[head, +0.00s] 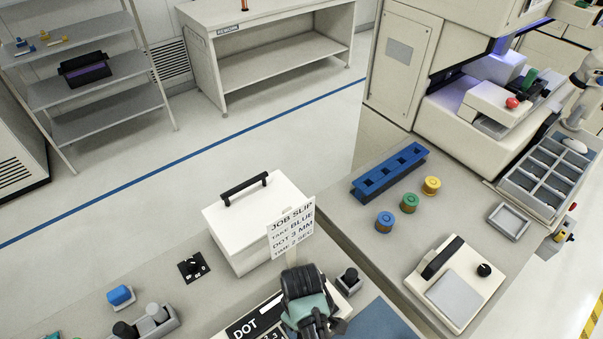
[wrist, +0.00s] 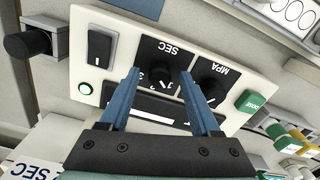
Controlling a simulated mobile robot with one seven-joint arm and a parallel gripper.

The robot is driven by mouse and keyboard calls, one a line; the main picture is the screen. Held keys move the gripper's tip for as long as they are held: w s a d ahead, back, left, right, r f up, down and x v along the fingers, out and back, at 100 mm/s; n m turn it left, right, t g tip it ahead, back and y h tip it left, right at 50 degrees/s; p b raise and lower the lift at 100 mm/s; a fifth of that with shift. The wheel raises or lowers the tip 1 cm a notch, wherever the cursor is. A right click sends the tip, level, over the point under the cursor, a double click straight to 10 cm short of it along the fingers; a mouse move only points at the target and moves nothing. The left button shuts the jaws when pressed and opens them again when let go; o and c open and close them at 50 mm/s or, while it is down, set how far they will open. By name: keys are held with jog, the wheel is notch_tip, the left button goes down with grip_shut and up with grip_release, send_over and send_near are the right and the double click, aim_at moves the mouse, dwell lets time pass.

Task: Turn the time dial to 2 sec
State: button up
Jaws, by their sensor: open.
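The time dial (wrist: 158,76) is a round black knob on a black square marked SEC, with small numbers around it, upside down in the wrist view. Its exact setting is too small to read. My gripper (wrist: 159,72) is open, its two blue fingers reaching over the panel on either side of the dial; I cannot tell if they touch it. In the head view my gripper (head: 312,318) is at the bottom middle, and my wrist hides the dial. The job slip (head: 291,232) reads take blue, dot 3 mm, time 2 sec.
An MPA dial (wrist: 211,88) sits close beside the right finger. The panel also has a black switch (wrist: 99,46), a green-ringed button (wrist: 85,88) and a green dose button (wrist: 254,102). A white box (head: 258,222) with a black handle stands behind my gripper.

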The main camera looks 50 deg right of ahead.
grip_shut()
dwell(0.4)
jog(key=shift+m, duration=0.3)
jog(key=m+p, duration=0.2)
jog(key=m, duration=0.2)
jog(key=m+p, duration=0.1)
jog(key=m, duration=0.4)
jog(key=shift+w, duration=0.1)
jog(key=shift+m, duration=0.3)
dwell(0.4)
grip_release()
